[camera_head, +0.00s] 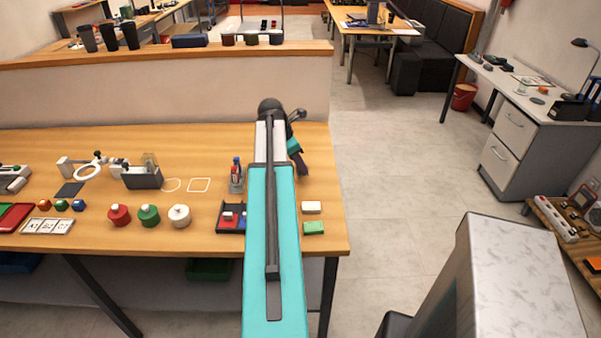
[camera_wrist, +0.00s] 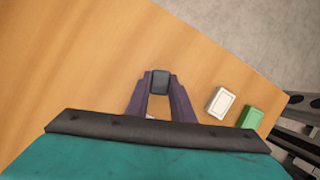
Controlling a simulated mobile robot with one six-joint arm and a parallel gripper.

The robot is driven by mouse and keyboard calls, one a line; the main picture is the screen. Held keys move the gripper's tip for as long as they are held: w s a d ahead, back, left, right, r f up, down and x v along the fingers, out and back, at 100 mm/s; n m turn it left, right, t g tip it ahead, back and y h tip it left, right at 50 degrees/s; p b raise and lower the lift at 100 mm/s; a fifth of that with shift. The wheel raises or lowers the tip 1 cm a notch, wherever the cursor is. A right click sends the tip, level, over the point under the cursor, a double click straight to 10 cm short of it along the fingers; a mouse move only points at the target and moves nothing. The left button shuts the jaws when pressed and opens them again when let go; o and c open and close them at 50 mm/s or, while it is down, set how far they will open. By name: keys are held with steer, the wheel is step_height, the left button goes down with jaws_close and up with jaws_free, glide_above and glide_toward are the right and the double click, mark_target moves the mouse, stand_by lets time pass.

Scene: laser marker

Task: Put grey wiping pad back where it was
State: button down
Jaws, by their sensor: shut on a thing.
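My gripper (camera_wrist: 160,96) is shut on a small dark grey block, the grey wiping pad (camera_wrist: 161,81), held between its fingertips in the wrist view. In the head view my gripper (camera_head: 299,165) is over the right part of the wooden table (camera_head: 330,180), and my arm hides the pad there. A white block (camera_wrist: 221,103) and a green block (camera_wrist: 250,118) lie side by side to the right of the gripper in the wrist view. I cannot tell whether the pad touches the table.
The white block (camera_head: 312,207) and green block (camera_head: 314,228) are near the table's right edge. A dark sorting tray (camera_head: 231,229) and a pen holder (camera_head: 236,185) stand left of my arm. Outlines of a circle (camera_head: 172,185) and square (camera_head: 199,185) mark the table. A low partition (camera_head: 180,95) runs behind.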

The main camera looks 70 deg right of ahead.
mark_target(300, 173)
steer(key=shift+f+p, duration=0.5)
steer(key=shift+f, duration=1.1)
steer(key=shift+f, duration=0.1)
steer(key=c, duration=1.5)
jaws_free()
steer(key=shift+c, duration=0.2)
steer(key=b+v, duration=0.2)
steer(key=v, duration=1)
steer(key=shift+s+d, duration=0.1)
